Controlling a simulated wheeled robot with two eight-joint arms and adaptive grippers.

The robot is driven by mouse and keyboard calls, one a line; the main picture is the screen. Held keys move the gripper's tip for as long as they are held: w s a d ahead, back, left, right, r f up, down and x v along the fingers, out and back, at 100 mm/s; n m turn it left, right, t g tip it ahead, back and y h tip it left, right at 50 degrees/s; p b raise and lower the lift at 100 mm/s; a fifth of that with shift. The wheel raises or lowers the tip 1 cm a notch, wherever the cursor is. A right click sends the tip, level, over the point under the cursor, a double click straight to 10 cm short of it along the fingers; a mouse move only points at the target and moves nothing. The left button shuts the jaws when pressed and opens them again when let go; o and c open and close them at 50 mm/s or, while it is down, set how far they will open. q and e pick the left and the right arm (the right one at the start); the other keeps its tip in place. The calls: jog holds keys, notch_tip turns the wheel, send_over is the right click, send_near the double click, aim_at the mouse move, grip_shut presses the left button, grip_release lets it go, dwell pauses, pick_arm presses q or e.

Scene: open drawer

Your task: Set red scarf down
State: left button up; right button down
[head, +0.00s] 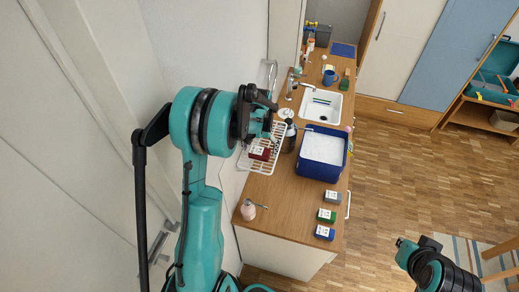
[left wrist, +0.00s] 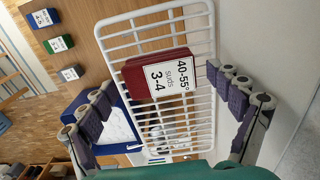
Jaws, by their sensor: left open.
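The red scarf (left wrist: 159,73) looks like a dark red folded block with a white label. It lies flat on the white wire rack (left wrist: 147,22), and also shows on the rack in the head view (head: 260,153). My left gripper (head: 264,118) is open above the rack. In the left wrist view its two fingers (left wrist: 160,103) stand wide apart on either side of the scarf, touching nothing that I can see. My right gripper (head: 414,246) is at the lower right of the head view, over the floor; its jaws cannot be made out.
A blue bin (head: 321,172) with white content stands right of the rack, with a dark bottle (head: 289,136) between them. Grey, green (head: 326,215) and blue labelled blocks lie on the near counter. A pink bottle (head: 248,209) stands at the left edge. The sink (head: 320,105) is farther back.

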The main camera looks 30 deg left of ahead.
aim_at(260, 151)
pick_arm(q)
notch_tip(260, 151, up, 12)
jog(key=shift+b, duration=0.4)
dwell(0.3)
jog(key=s+d+f+m+t+b, duration=0.1)
jog(key=s+d+f+t+b, duration=0.1)
jog(key=s+d+f+b, duration=0.3)
jog(key=s+d+f+t+b, duration=0.2)
jog(key=s+d+f+b, duration=0.3)
jog(key=f+b, duration=0.6)
jog(key=s+d+f+m+t+b, duration=0.1)
jog(key=s+d+f+t+b, duration=0.2)
jog(key=s+f+b, duration=0.6)
jog(key=d+b, duration=0.2)
jog(key=b, duration=0.2)
jog(key=shift+d+m, duration=0.2)
jog(key=shift+m, duration=0.1)
